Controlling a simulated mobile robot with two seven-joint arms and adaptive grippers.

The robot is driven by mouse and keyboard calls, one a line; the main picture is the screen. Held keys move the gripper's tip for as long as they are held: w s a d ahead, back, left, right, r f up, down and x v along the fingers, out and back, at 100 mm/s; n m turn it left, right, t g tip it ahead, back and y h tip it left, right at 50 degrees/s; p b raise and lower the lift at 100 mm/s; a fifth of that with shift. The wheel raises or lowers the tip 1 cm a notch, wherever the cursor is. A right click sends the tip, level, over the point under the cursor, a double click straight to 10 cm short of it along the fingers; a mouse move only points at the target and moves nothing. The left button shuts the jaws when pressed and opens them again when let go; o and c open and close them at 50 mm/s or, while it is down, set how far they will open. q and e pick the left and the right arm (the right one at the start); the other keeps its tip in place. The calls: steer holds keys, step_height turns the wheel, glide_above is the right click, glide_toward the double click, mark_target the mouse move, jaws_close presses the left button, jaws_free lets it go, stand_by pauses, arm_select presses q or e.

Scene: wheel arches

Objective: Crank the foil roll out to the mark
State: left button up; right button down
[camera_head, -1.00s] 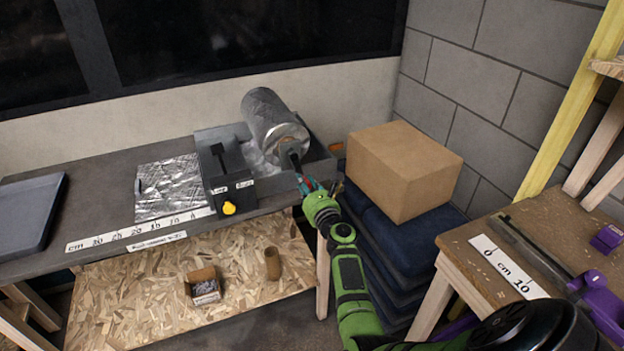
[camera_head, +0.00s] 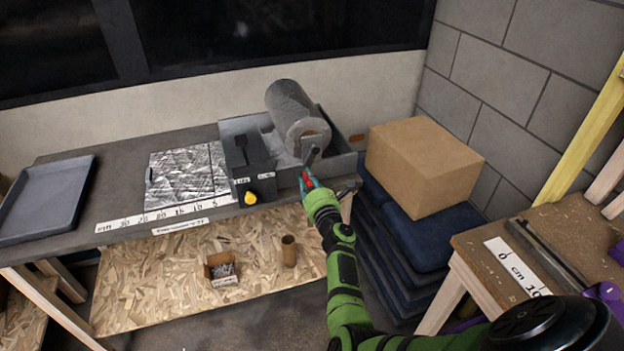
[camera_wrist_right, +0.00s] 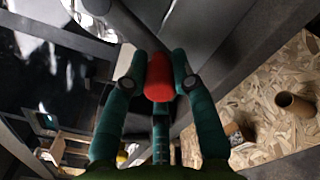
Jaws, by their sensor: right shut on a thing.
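The foil roll (camera_head: 292,108) sits in a grey tray-like holder (camera_head: 345,166) on the bench. A crank arm (camera_head: 312,156) shows at its near end. My right gripper (camera_head: 307,182) is at the crank's lower end. In the right wrist view, my right gripper (camera_wrist_right: 160,82) is shut on the red crank handle (camera_wrist_right: 158,78). The foil sheet (camera_head: 188,172) lies flat left of the dark slotted block (camera_head: 249,165). Its left edge is near 25 on the cm scale (camera_head: 165,213), read roughly. A distinct mark cannot be made out. My left gripper is not in view.
A yellow knob (camera_head: 250,198) is on the block's front. A dark tray (camera_head: 45,200) lies at the bench's left. A cardboard box (camera_head: 425,165) stands on dark blue stacked cushions (camera_head: 418,235) at right. A small box (camera_head: 221,268) and tube (camera_head: 289,252) are on the lower shelf.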

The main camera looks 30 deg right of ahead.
steer(key=shift+a+f, duration=0.2)
steer(key=shift+a, duration=0.05)
steer(key=c, duration=1.2)
jaws_free()
steer(key=shift+o, duration=1)
steer(key=shift+w+r, duration=0.1)
steer(key=shift+d, duration=0.1)
steer(key=shift+s, duration=0.5)
steer(key=v, duration=0.6)
steer(key=shift+s+a, duration=0.25)
steer(key=shift+s, duration=0.05)
